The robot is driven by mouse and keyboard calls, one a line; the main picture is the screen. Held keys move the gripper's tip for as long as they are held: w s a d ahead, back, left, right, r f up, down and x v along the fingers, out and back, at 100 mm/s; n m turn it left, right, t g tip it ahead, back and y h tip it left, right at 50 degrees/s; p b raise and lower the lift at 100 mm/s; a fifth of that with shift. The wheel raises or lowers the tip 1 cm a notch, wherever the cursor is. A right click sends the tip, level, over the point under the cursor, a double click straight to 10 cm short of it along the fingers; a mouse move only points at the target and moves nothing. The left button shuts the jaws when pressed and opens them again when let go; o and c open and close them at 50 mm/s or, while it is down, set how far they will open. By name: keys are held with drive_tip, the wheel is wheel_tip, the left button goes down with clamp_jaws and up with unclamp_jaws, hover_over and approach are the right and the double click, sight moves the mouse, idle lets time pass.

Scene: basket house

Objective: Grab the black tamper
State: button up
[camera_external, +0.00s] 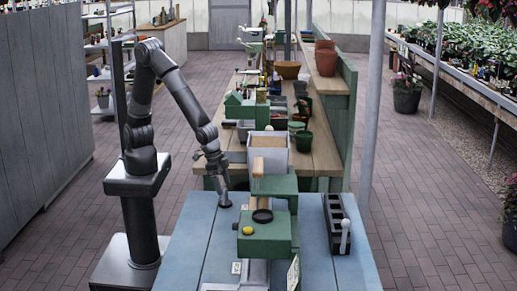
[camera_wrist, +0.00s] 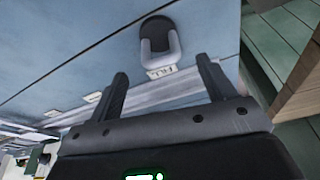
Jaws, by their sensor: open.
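A dark, rounded object with a grey lower part, which looks like the black tamper (camera_wrist: 158,42), is on the blue table in the wrist view. It lies beyond my fingertips, roughly between their lines, and neither finger touches it. In the external view a small dark shape, probably the same tamper (camera_external: 225,203), is on the table just below my gripper (camera_external: 220,180). My gripper (camera_wrist: 162,66) is open, with two dark fingers spread apart and nothing between them. The gap in height is hard to judge.
A small lettered card (camera_wrist: 160,72) lies beside the tamper. A green machine (camera_external: 266,236) stands to the right on the blue table (camera_external: 190,245), with a black tray (camera_external: 334,215) beyond it. A grey bin (camera_external: 268,158) and a wooden bench are behind.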

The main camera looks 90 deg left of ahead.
sight(226, 202)
drive_tip(key=shift+s+x, duration=0.15)
drive_tip(key=shift+x, duration=1.5)
drive_tip(key=shift+s+x, duration=0.1)
drive_tip(key=shift+x, duration=1.6)
drive_tip(key=shift+a+f, duration=0.1)
drive_tip(key=shift+a, duration=0.05)
drive_tip(key=shift+c, duration=0.4)
drive_tip(key=c, duration=1)
